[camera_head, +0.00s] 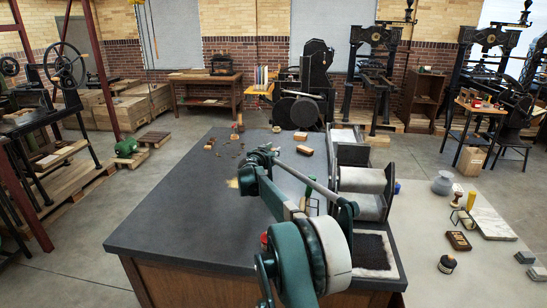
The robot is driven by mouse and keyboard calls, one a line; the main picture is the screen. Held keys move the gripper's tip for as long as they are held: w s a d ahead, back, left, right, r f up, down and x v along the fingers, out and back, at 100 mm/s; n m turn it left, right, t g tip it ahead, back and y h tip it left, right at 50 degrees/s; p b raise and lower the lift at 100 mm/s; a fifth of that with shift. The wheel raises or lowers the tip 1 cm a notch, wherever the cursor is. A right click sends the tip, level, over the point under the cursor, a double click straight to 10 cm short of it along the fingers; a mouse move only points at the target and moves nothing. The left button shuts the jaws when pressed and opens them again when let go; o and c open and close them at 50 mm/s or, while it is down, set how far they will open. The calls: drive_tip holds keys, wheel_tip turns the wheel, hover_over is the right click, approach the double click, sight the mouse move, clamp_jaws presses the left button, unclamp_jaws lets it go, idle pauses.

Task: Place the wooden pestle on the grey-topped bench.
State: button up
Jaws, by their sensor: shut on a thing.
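The grey-topped bench (165,205) fills the middle of the head view, with a dark top on a wooden body. My green arm reaches over it from the front. My gripper (243,181) is over the middle of the bench top, seen from behind and partly hidden by my own arm. It is shut on a small tan thing (233,184) that shows at its left side, probably the wooden pestle. Most of that thing is hidden. I cannot tell whether it touches the bench top.
Small blocks (304,150) and loose bits (228,146) lie toward the bench's far side. A roller press (362,180) stands along its right side. A pale surface (430,265) on the right carries a grey mortar (442,183) and other items. The bench's left part is clear.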

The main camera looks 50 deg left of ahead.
drive_tip(key=shift+r, duration=0.5)
idle(0.6)
